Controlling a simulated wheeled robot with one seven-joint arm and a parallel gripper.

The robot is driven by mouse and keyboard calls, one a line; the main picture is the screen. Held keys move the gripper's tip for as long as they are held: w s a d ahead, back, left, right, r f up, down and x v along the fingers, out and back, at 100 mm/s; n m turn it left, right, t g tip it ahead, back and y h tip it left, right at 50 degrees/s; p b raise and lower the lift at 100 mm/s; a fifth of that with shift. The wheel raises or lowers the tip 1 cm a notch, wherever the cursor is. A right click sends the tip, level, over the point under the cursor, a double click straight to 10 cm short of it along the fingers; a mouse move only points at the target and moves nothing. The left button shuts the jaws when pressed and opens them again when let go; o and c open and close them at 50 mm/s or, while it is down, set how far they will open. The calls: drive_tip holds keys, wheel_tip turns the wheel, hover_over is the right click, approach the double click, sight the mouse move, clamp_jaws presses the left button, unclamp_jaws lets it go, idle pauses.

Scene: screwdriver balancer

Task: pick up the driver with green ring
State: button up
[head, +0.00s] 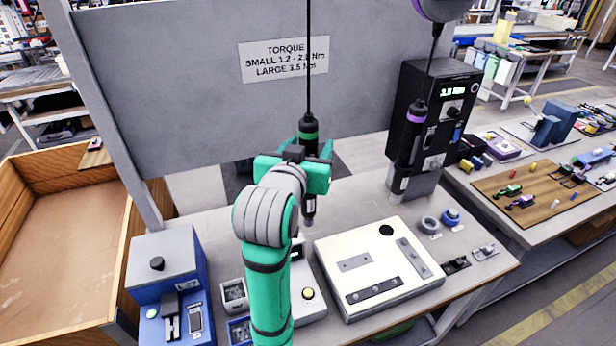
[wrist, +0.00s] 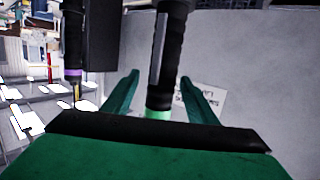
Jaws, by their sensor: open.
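The driver with the green ring (head: 308,136) hangs upright from a black cable in the head view. My gripper (head: 311,150) is at the driver, with its green fingers either side of it just below the ring level. In the wrist view the driver (wrist: 167,60) stands between the two open fingers of my gripper (wrist: 160,98), with its green ring (wrist: 158,114) near the palm. Gaps show on both sides, so the fingers look apart from it. Part of the driver's body is hidden behind my gripper in the head view.
A second driver with a purple ring (head: 414,120) hangs to the right, in front of a black controller box (head: 436,105). A white fixture plate (head: 376,262) lies on the bench below. A blue box (head: 165,270) stands at left. A grey panel (head: 200,90) rises behind.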

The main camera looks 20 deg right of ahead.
drive_tip(key=shift+f+x, duration=0.2)
drive_tip(key=shift+x, duration=1.85)
drive_tip(key=shift+a, duration=0.1)
clamp_jaws()
drive_tip(key=shift+r, duration=0.1)
